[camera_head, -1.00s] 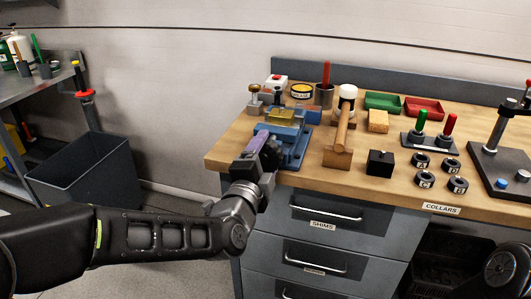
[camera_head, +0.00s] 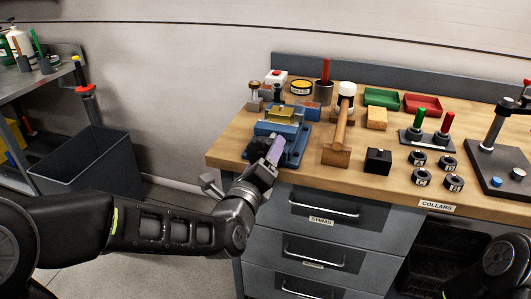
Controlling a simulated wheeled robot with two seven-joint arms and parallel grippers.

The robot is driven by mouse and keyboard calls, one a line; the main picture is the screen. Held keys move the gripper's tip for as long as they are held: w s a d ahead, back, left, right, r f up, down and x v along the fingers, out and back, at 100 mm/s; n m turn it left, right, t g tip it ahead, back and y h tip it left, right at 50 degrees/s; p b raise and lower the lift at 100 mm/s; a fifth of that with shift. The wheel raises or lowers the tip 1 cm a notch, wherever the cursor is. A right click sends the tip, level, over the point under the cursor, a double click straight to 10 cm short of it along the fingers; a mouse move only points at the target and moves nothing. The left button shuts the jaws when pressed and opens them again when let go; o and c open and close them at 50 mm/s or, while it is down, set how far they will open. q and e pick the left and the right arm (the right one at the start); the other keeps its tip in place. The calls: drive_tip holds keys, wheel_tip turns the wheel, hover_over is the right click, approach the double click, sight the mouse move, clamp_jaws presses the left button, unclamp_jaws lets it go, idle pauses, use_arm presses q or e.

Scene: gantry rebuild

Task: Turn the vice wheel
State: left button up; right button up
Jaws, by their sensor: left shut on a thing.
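The blue vice (camera_head: 292,146) stands at the left front of the wooden bench, with a yellowish block (camera_head: 281,113) at its top. My left gripper (camera_head: 266,152) is at the front end of the vice, above the bench's front edge. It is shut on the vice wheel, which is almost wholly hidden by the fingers. A purple strip shows along the gripper, tilted up and to the right. My right gripper is not in view.
Red (camera_head: 422,104) and green (camera_head: 381,97) trays stand behind. Drawers (camera_head: 323,211) are below the bench front. A dark bin (camera_head: 84,173) stands left.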

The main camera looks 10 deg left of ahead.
use_arm(q)
drive_tip(key=shift+f+m, duration=0.1)
drive_tip(key=shift+m, duration=0.8)
drive_tip(key=o, duration=1.4)
drive_tip(key=shift+s, duration=0.1)
drive_tip(key=shift+s, duration=0.25)
drive_tip(key=s+b, duration=0.7)
drive_tip(key=b, duration=0.1)
drive_tip(key=shift+a, duration=0.3)
